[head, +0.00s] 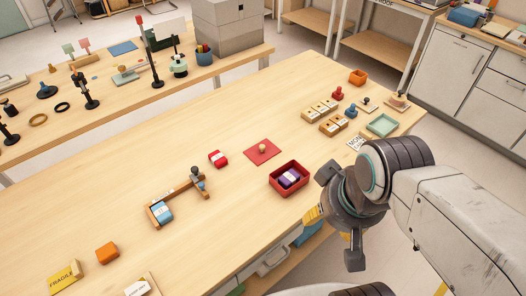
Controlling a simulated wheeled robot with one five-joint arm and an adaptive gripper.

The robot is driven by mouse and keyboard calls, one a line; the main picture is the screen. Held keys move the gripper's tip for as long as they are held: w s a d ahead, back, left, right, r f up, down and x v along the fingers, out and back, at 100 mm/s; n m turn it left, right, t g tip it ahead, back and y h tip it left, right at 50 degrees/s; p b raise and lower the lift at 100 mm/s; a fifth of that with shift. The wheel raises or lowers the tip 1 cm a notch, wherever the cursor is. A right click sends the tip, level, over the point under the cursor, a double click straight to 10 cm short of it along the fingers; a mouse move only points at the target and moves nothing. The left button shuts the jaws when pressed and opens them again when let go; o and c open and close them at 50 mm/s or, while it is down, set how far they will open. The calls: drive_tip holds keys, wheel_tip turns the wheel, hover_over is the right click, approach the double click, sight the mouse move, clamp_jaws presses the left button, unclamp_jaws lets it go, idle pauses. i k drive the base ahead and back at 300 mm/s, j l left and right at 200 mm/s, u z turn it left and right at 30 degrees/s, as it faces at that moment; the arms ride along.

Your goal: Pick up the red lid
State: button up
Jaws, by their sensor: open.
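The red lid (263,152) is a flat red square with a small round wooden knob. It lies flat on the light wooden table near the middle of the head view. A red open box (275,183) stands to its lower right and holds a purple item with a white band (289,179). My gripper (336,216) is at the table's near right edge, to the lower right of the lid and box. It is open, its dark fingers spread, and well apart from the lid. No object shows in it.
A red block with a white label (218,159) lies left of the lid. A wooden frame with a blue item (161,212) is farther left. Wooden trays (319,110), stamps and a green tray (382,125) crowd the right end. Bare table surrounds the lid.

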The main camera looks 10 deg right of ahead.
sight(260, 153)
drive_tip(key=i+l+u, duration=0.1)
drive_tip(key=l+u, duration=0.2)
drive_tip(key=u, duration=0.15)
drive_tip(key=i+l+u, duration=0.1)
drive_tip(key=l+u, duration=0.2)
drive_tip(key=u, duration=0.2)
drive_tip(key=l+u, duration=0.3)
drive_tip(key=u, duration=0.15)
drive_tip(key=l+u, duration=0.45)
drive_tip(key=j, duration=0.1)
